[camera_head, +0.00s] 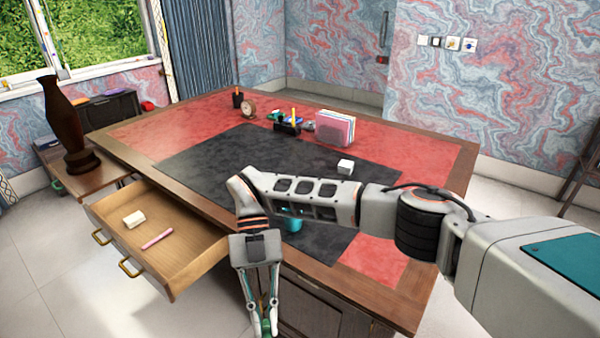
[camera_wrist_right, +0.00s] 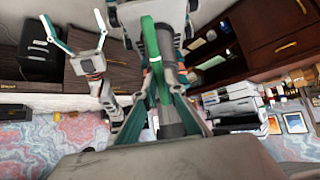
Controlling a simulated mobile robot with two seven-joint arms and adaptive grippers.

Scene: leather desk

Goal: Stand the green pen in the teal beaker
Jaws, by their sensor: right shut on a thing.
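My right gripper (camera_head: 268,315) hangs fingers down in front of the desk's near side, low in the head view. It is shut on the green pen (camera_head: 266,327), of which only a short piece shows there. In the right wrist view the green pen (camera_wrist_right: 149,50) extends beyond the right gripper's fingers (camera_wrist_right: 164,78). The teal beaker (camera_head: 292,223) stands on the dark desk mat behind my right forearm, which hides much of it. My left gripper (camera_wrist_right: 72,17) is outside the head view; in the right wrist view its fingers are spread and empty.
The desk's left drawer (camera_head: 190,272) is open, with a white block (camera_head: 134,219) and a pink pen (camera_head: 157,239) inside. A white cube (camera_head: 345,166) sits on the mat (camera_head: 220,160). A pen cup, clock, organizer and folder rack (camera_head: 335,129) line the back.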

